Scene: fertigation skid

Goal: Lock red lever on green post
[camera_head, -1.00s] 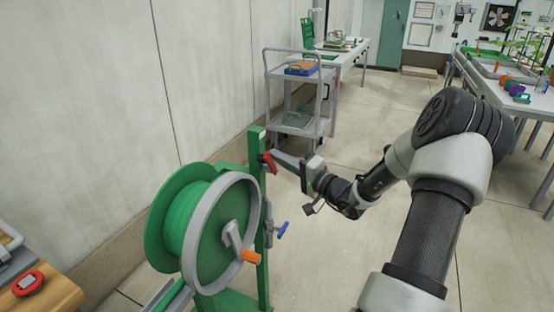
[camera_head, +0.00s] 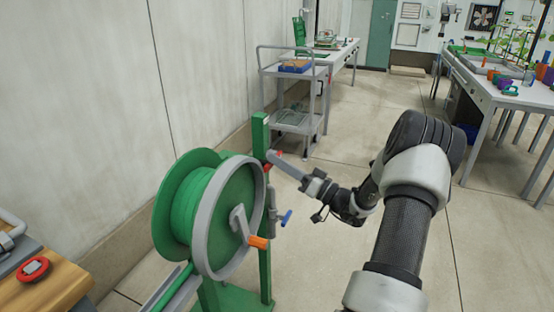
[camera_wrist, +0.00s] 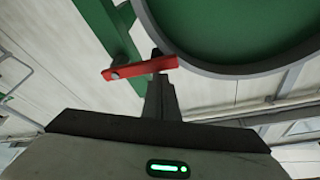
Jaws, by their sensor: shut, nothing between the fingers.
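The green post (camera_head: 260,132) stands upright beside the hose reel. The red lever (camera_head: 268,166) is on its upper part and is partly hidden by my gripper in the head view. In the wrist view the red lever (camera_wrist: 141,68) lies crosswise to the green post (camera_wrist: 107,32), its pivot end on the post and its free end sticking out to the right. My gripper (camera_head: 271,155) is shut and empty, its fingertips right at the lever. In the wrist view my fingertips (camera_wrist: 160,82) overlap the lever's lower edge near its free end; contact cannot be told for certain.
The green hose reel (camera_head: 215,215) with a grey rim and an orange crank handle (camera_head: 258,243) stands close left of the post. A blue-handled valve (camera_head: 286,218) sits lower on the post. A grey cart (camera_head: 296,120) stands behind. The floor to the right is open.

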